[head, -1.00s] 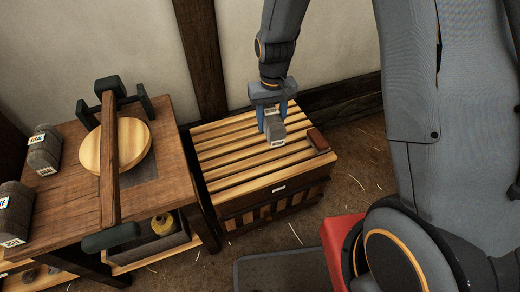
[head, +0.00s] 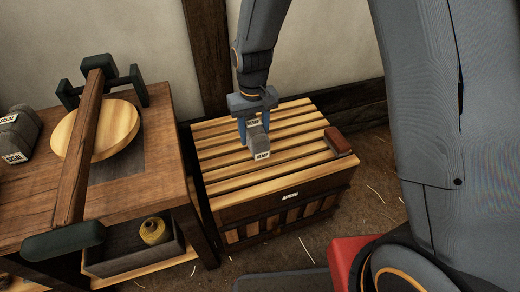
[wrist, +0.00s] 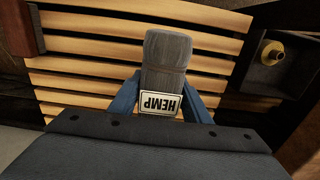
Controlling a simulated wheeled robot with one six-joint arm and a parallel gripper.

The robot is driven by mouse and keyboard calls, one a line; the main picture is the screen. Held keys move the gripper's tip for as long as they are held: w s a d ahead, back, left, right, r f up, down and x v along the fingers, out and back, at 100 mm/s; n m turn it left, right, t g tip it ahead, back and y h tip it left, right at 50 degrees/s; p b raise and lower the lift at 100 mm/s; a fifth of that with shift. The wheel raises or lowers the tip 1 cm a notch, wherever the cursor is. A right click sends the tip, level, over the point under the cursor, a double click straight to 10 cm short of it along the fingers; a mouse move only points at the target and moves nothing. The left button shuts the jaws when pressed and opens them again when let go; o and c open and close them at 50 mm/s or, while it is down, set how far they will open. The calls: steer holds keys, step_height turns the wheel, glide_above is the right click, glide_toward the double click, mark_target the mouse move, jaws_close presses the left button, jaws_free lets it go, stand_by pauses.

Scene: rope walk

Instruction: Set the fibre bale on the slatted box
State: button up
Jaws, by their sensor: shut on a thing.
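The fibre bale (head: 260,145) is a small grey block with white HEMP labels. My gripper (head: 256,127) points down with its blue fingers on both sides of the bale, shut on it. The bale is over the slatted box (head: 225,184), a wooden crate with pale slats on top, left of the middle of its top. I cannot tell whether its underside touches the slats. In the wrist view the bale (wrist: 166,62) stands between the fingers (wrist: 160,100), with the slats (wrist: 90,80) behind it.
A red-brown block (head: 338,141) lies on the box's right edge.

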mark_target(254, 132)
step_height(254, 132, down, 8)
steer(key=shift+r+b, duration=0.15)
steer(key=shift+b, duration=0.7)
steer(key=o, duration=1.1)
step_height(254, 132, up, 12)
steer(key=p, duration=0.3)
steer(key=shift+r, duration=0.15)
steer(key=shift+y, duration=0.3)
steer(key=s+d+r, duration=0.2)
steer(key=s+r, duration=0.3)
steer(key=s, duration=0.2)
steer(key=s+d+r, duration=0.2)
steer(key=s+r, duration=0.4)
steer(key=s, duration=0.2)
steer(key=s+d+r, duration=0.3)
steer(key=s+r, duration=0.2)
steer(key=s, duration=0.3)
steer(key=shift+r, duration=0.4)
